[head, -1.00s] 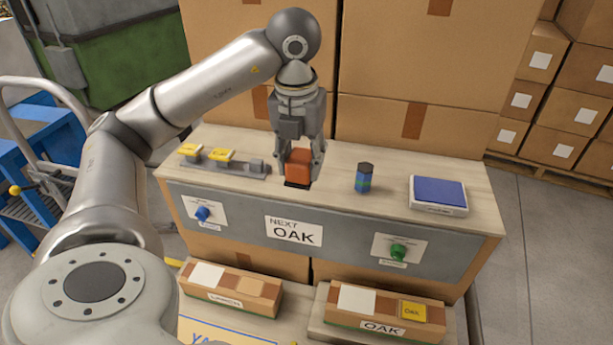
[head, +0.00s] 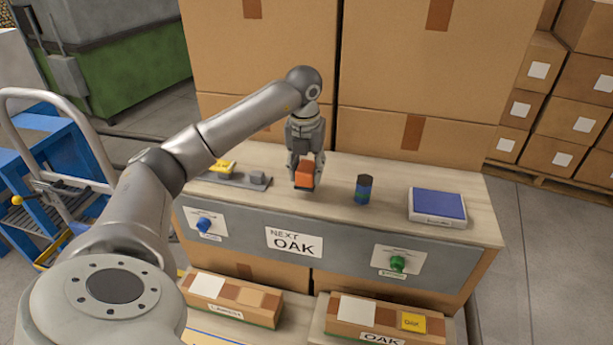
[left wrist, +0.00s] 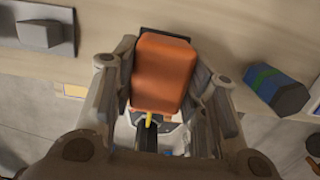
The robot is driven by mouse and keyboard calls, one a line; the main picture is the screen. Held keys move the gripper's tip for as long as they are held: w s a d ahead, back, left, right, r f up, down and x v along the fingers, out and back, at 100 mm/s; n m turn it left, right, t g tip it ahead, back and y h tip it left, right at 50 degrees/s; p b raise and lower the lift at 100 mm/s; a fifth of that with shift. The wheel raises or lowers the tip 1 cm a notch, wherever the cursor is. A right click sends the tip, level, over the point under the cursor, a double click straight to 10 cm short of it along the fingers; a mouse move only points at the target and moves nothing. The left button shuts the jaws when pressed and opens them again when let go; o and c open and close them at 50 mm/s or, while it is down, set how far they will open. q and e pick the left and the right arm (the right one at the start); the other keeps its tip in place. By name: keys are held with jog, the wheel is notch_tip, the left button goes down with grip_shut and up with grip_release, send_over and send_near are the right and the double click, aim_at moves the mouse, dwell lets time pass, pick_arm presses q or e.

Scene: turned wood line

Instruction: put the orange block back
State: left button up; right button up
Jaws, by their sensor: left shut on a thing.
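The orange block (head: 304,173) is between the fingers of my left gripper (head: 305,165), above the wooden bench top (head: 335,205). In the left wrist view the orange block (left wrist: 163,72) fills the space between the two fingers, with a dark edge showing behind it. A dark band also shows at its lower end in the head view. I cannot tell whether its underside touches the bench. My right gripper is not in view.
A grey rail (head: 240,180) with a yellow piece (head: 222,167) lies left of the block. Tall cartons (head: 420,70) rise behind the bench. Knobs (head: 397,264) jut from its front.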

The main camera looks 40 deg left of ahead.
aim_at(307, 179)
pick_arm(q)
notch_tip(307, 179, down, 2)
jog(key=shift+f+p, duration=0.2)
jog(key=shift+p, duration=0.4)
jog(key=shift+a+f, duration=0.1)
jog(key=shift+f, duration=0.3)
jog(key=shift+f, duration=0.1)
jog(key=o, duration=0.9)
